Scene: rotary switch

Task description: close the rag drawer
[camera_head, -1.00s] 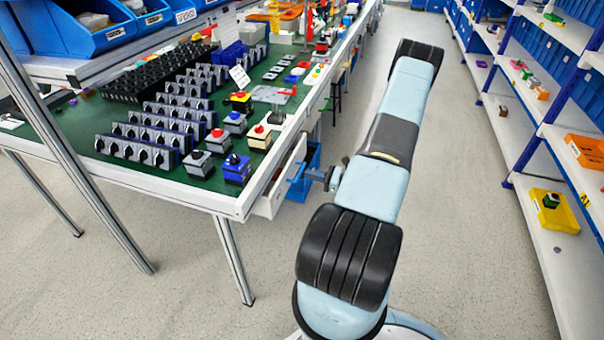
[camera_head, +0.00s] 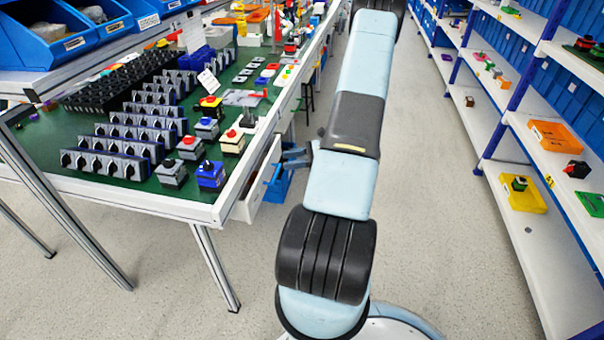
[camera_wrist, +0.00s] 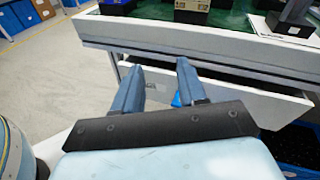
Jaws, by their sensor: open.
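A white drawer (camera_head: 256,187) stands pulled out under the right edge of the green-topped workbench. In the wrist view its white front (camera_wrist: 235,98) lies just below the bench edge, beyond my fingertips. My gripper (camera_head: 292,158) is beside the drawer, partly hidden behind my own arm. In the wrist view my gripper (camera_wrist: 158,80) shows two blue fingers spread apart with nothing between them. I cannot tell whether a fingertip touches the drawer. The drawer's contents are mostly hidden; no rag is clearly visible.
The workbench (camera_head: 120,195) holds rows of dark switches and several button boxes. A blue bin (camera_head: 278,185) stands on the floor behind the drawer. Shelves (camera_head: 535,235) with small parts line the right side. The aisle floor (camera_head: 430,170) between is clear.

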